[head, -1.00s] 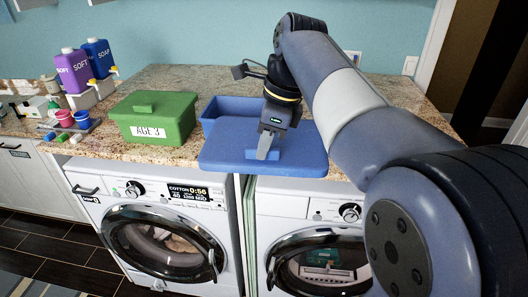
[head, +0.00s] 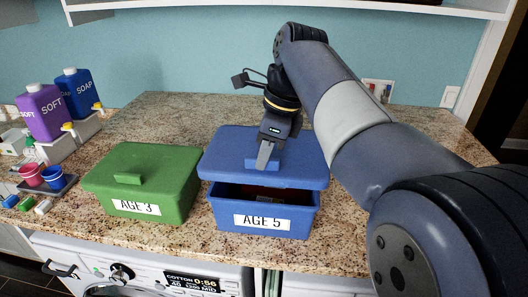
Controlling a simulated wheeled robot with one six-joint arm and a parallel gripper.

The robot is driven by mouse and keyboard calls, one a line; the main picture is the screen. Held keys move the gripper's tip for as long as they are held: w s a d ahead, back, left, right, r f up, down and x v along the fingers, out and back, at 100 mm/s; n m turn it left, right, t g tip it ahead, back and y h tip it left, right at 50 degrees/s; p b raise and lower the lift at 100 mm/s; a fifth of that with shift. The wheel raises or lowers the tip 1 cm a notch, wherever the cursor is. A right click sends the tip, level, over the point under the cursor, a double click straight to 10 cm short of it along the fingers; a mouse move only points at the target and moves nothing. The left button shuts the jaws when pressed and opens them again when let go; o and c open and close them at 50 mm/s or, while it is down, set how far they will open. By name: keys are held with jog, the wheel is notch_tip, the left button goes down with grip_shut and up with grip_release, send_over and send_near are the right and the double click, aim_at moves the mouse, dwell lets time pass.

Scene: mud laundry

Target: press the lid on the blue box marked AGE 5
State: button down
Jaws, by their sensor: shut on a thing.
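The blue box (head: 225,216) marked AGE 5 stands on the counter near its front edge. Its blue lid (head: 303,163) is above it, covering most of the opening. A dark gap shows between the lid's front edge and the box's front rim, with some contents just visible inside. My gripper (head: 265,156) points down and is shut on the lid's handle (head: 252,163). Whether the lid's back edge touches the box is hidden.
A green box (head: 176,190) marked AGE 3, with its lid on, stands close to the left. Purple (head: 43,112) and blue (head: 77,95) bottles and small cups stand at far left. The granite counter (head: 180,110) is clear behind. A shelf (head: 200,8) hangs above.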

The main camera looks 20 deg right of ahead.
aim_at(267, 168)
jog(key=shift+f+b, duration=2.35)
jog(key=shift+b, duration=0.3)
jog(key=shift+f, duration=0.6)
jog(key=shift+f+p, duration=0.55)
jog(key=shift+f, duration=0.25)
dwell(0.6)
jog(key=c, duration=0.9)
grip_release()
jog(key=shift+o, duration=0.2)
